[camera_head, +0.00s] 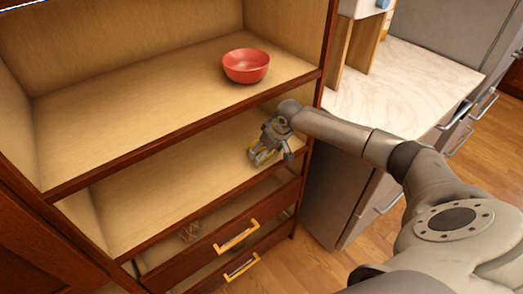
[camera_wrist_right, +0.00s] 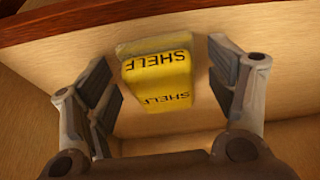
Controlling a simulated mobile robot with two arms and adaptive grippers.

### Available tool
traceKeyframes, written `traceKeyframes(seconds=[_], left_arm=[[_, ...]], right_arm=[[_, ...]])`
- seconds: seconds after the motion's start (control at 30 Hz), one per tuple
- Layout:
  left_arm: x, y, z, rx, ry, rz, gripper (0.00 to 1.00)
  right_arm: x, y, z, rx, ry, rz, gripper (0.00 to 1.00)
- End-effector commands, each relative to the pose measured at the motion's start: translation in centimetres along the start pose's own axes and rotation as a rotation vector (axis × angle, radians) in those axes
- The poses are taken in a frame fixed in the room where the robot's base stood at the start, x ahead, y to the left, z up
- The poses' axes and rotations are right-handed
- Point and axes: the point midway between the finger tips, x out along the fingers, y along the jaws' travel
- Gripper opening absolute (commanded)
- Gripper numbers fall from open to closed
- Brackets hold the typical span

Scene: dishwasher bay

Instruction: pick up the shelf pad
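The shelf pad (camera_wrist_right: 158,82) is a yellow block with SHELF printed in black on two faces. In the right wrist view it is at upper middle, against light wood. My right gripper (camera_wrist_right: 160,88) is open, with one finger on each side of the pad and a visible gap at both sides. In the head view my right gripper (camera_head: 268,155) reaches into the cabinet's middle compartment, over the shelf near its right end. Bits of yellow show around its fingers there, but the gripper hides most of the pad. My left gripper is out of view.
A red bowl (camera_head: 246,66) stands on the shelf above. The upper shelf's dark front edge (camera_head: 180,137) runs close to my right gripper. Drawers with yellow handles (camera_head: 237,237) are below. A marble-topped counter (camera_head: 390,88) is at right. The middle shelf's left part (camera_head: 150,205) is clear.

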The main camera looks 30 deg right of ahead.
Motion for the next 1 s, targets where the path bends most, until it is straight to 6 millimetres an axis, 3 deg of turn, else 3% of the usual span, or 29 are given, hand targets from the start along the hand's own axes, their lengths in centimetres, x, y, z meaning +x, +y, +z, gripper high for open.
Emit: traceKeyframes(seconds=[0.03,0.3,0.57,0.77,1.0], left_arm=[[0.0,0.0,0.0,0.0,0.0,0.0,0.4],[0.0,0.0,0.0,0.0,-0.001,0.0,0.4],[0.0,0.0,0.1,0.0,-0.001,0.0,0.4],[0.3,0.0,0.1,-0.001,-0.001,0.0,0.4],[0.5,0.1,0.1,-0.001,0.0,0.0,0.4]], right_arm=[[0.0,0.0,0.0,0.0,0.0,0.0,0.66],[-0.1,0.0,0.0,0.0,0.001,0.0,0.34],[-0.2,0.0,-0.1,0.0,0.001,0.0,0.34],[-1.4,0.1,-0.7,0.0,0.003,0.001,0.34],[-2.7,0.2,3.0,-0.002,-0.004,0.003,0.34]])
